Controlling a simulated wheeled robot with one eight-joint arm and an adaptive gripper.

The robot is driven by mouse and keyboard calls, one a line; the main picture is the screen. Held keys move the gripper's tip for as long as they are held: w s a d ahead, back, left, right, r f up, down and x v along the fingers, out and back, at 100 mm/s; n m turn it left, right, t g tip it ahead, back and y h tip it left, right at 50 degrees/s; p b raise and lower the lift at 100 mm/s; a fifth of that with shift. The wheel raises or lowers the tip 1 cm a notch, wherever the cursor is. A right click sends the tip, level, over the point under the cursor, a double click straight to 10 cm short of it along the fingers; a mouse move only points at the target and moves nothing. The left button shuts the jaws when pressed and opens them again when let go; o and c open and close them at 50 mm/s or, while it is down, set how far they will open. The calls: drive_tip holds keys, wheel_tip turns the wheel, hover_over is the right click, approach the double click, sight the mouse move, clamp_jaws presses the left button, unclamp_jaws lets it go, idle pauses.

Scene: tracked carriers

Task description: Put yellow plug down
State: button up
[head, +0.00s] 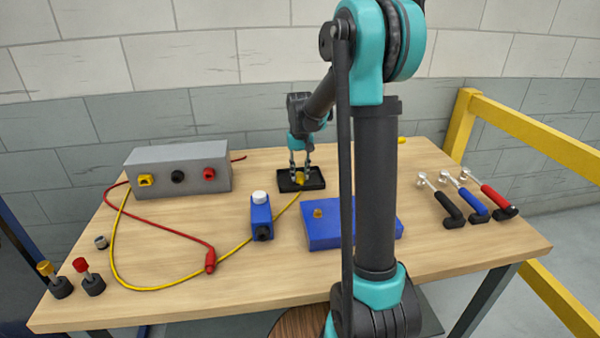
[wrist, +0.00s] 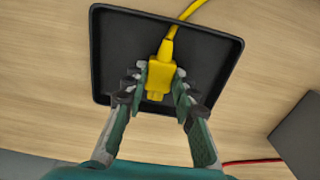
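The yellow plug (wrist: 161,74) is between the two fingers of my gripper (wrist: 160,82), which look closed against its sides. Its yellow cable leads off to the top of the wrist view. The plug is over the inside of a shallow black tray (wrist: 215,28); I cannot tell whether it touches the tray floor. In the head view, my gripper (head: 300,172) points down into the tray (head: 317,185) at the back middle of the table, with the plug (head: 300,180) partly hidden by the fingers.
A grey box (head: 150,160) with yellow, black and red sockets stands at the left. A red plug (head: 210,262) lies on the table. A blue block (head: 330,238) and a blue device (head: 260,215) are in front of the tray.

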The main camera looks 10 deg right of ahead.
sight(300, 176)
drive_tip(key=o, duration=0.4)
drive_tip(key=shift+o, duration=0.2)
wheel_tip(300, 176, up, 12)
drive_tip(key=shift+r, duration=0.2)
drive_tip(key=shift+s, duration=0.1)
idle(0.3)
